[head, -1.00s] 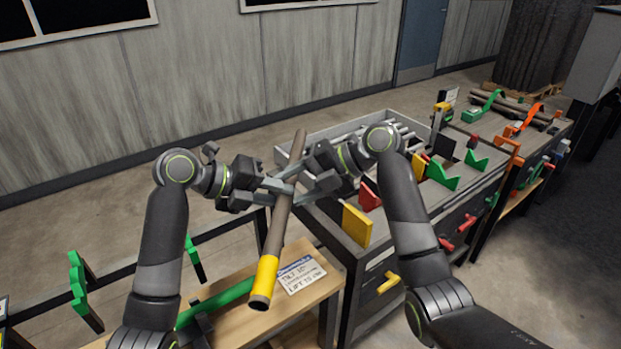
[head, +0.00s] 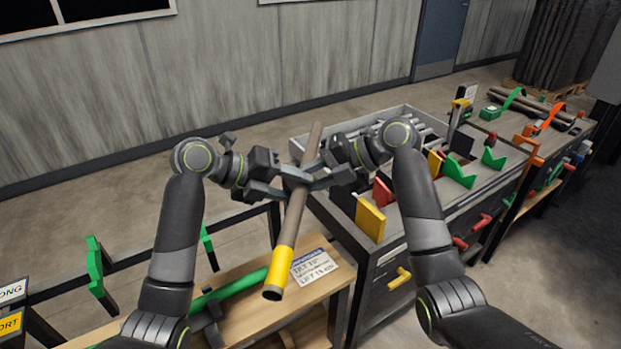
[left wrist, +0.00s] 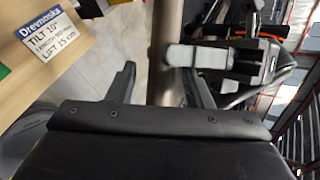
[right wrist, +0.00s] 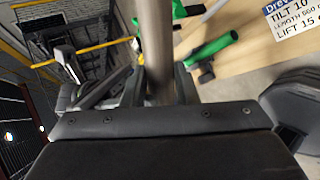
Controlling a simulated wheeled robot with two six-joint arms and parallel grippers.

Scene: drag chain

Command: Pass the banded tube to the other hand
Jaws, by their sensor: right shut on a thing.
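The banded tube (head: 295,215), brown-grey with a yellow band (head: 281,262) at its lower end, is held tilted in the air, its upper end leaning away. My right gripper (head: 318,180) is shut on its middle; the right wrist view shows the tube (right wrist: 157,45) between the fingers (right wrist: 159,88). My left gripper (head: 285,185) is around the tube just beside the right one. In the left wrist view the tube (left wrist: 166,85) passes between its spread fingers (left wrist: 160,88), with a gap on the left side, so it looks open. The grippers hide part of the tube's middle.
Below the tube is a wooden bench (head: 250,312) with a green bar (head: 230,289) and a printed sign (head: 312,266). A grey cabinet (head: 352,245) with coloured blocks stands to the right. Green brackets (head: 95,266) stand at left. Open floor lies behind.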

